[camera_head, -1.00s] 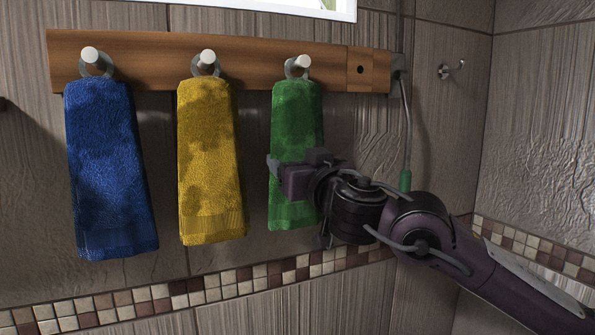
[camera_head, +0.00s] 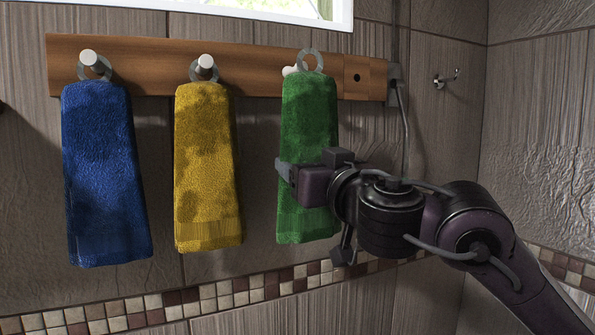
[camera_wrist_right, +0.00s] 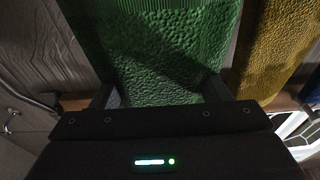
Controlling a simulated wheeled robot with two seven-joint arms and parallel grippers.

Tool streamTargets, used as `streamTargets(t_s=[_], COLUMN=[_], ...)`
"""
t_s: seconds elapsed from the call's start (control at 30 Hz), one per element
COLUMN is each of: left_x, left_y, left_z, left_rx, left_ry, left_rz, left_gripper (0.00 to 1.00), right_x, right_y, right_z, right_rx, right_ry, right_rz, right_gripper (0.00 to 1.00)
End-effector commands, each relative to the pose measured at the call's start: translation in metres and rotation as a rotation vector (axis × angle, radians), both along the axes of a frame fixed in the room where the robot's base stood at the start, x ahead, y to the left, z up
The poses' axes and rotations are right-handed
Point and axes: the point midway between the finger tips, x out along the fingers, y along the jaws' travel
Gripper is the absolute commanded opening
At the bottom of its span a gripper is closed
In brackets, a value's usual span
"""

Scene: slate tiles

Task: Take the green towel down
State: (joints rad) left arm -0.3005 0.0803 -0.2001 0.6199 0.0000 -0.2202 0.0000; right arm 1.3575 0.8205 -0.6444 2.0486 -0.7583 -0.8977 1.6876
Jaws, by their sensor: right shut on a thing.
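The green towel (camera_head: 308,115) is at the right of the rack, with a grey ring (camera_head: 311,60) at its top. The ring stands clear in front of and above the right peg (camera_head: 290,71), most of which is hidden behind the towel. My right gripper (camera_head: 290,178) is shut on the green towel about halfway down. In the right wrist view the towel (camera_wrist_right: 150,45) lies between the two fingers (camera_wrist_right: 160,93). My left gripper is not in view.
A yellow towel (camera_head: 203,150) and a blue towel (camera_head: 103,170) hang by rings on the other pegs of the wooden rack (camera_head: 150,60). A small metal hook (camera_head: 440,82) is on the wall at right. A grey cord (camera_head: 404,120) hangs beside the rack.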

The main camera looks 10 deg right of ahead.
Motion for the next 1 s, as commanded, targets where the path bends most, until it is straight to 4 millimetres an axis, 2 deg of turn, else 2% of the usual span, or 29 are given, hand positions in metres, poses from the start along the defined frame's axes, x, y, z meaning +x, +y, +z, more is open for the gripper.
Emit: streamTargets(t_s=[0.2,0.5,0.7,1.0], left_x=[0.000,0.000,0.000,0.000], left_y=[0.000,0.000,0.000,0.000], left_z=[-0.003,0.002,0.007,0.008], left_rx=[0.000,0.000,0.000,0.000], left_ry=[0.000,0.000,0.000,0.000], left_rz=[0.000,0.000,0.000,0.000], left_gripper=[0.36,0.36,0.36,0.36], right_x=[-0.046,-0.092,-0.111,-0.117], right_y=[-0.009,-0.017,-0.022,-0.023], right_z=[0.001,0.003,0.003,0.001], right_rx=[0.000,-0.001,-0.002,0.001], right_ry=[-0.007,-0.006,-0.005,-0.001], right_rz=[0.000,0.001,0.000,-0.001], right_gripper=[0.45,0.45,0.45,0.45])
